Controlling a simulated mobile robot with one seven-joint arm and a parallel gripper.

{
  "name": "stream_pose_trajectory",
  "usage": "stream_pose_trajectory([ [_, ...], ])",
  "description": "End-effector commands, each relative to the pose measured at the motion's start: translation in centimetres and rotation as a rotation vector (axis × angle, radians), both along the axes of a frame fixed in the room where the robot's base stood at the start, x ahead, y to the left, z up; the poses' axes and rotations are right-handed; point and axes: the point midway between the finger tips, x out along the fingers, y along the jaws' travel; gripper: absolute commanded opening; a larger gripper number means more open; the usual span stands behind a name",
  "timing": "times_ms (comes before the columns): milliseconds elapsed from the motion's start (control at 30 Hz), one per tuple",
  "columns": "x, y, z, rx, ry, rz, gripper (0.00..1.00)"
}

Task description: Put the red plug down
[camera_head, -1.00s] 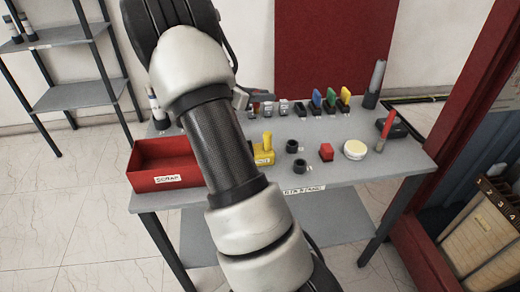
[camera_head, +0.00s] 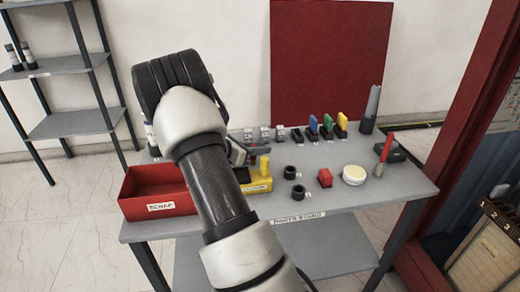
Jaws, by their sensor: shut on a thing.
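My arm crosses the picture, and part of my gripper (camera_head: 238,154) shows at the left half of the table, beside a yellow block with an upright peg (camera_head: 256,178). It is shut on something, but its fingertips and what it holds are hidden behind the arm. No upright red plug shows in the row at the back, where a blue plug (camera_head: 313,125), a green plug (camera_head: 327,124) and a yellow plug (camera_head: 342,121) stand in dark holders. A dark holder (camera_head: 296,135) left of the blue plug shows no coloured plug. A small red block (camera_head: 325,178) lies on the table.
A red scrap bin (camera_head: 160,207) stands at the left end of the grey table (camera_head: 345,205). Two black rings (camera_head: 294,182), a round cream-topped tin (camera_head: 354,175), a red-handled tool (camera_head: 385,150) and a grey upright cylinder (camera_head: 371,110) stand on the table. The front right is clear.

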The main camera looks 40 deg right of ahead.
Motion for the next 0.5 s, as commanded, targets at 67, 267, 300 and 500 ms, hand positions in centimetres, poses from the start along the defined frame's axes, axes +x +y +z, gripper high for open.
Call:
stream_pose_trajectory([
  [67, 0.0, 0.01, -0.13, 0.0, 0.0, 0.0, 0.0],
  [267, -0.01, 0.01, -0.11, 0.0, 0.0, 0.0, 0.36],
  [300, -0.01, 0.01, -0.11, 0.0, 0.0, 0.0, 0.36],
  [500, -0.01, 0.01, 0.04, 0.0, 0.0, 0.0, 0.36],
])
